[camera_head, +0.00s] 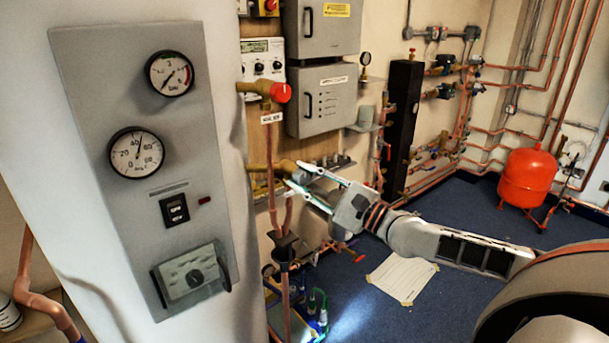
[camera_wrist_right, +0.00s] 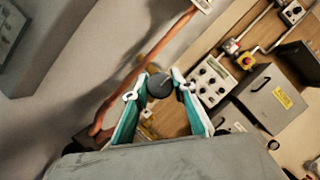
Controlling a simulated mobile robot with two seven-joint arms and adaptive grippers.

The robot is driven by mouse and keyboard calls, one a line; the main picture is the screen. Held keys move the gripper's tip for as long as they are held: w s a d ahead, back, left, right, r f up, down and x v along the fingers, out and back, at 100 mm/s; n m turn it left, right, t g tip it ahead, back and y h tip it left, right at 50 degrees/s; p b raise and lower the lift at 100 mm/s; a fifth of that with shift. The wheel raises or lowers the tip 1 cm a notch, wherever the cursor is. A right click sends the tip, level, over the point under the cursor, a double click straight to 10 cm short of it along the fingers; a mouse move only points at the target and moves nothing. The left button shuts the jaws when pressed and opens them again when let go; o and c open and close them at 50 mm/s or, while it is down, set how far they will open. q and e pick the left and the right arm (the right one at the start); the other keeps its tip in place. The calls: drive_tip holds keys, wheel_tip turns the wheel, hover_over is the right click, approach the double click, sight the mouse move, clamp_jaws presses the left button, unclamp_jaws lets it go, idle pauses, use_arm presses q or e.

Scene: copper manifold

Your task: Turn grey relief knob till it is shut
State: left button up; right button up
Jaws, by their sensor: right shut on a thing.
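The grey relief knob (camera_wrist_right: 160,85) is a dark round cap. In the right wrist view it sits between the two fingertips of my right gripper (camera_wrist_right: 159,88), which touch it on both sides. In the head view my right gripper (camera_head: 298,178) reaches in from the right to a lower brass valve (camera_head: 259,168) on the copper pipe. There the fingers largely cover the knob, and its turn angle cannot be read. My left gripper is in neither view.
A red-capped brass valve (camera_head: 280,92) sits above on the same pipe. A grey gauge panel (camera_head: 150,200) is on the white column at left. Grey boxes (camera_head: 321,97) hang on the wall behind. A red tank (camera_head: 527,180) stands far right.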

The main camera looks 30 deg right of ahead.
sight(306, 180)
drive_tip(key=shift+n+g, duration=0.3)
drive_tip(key=shift+n, duration=0.3)
drive_tip(key=o, duration=1.1)
drive_tip(key=shift+v, duration=6)
drive_tip(key=shift+f, duration=0.2)
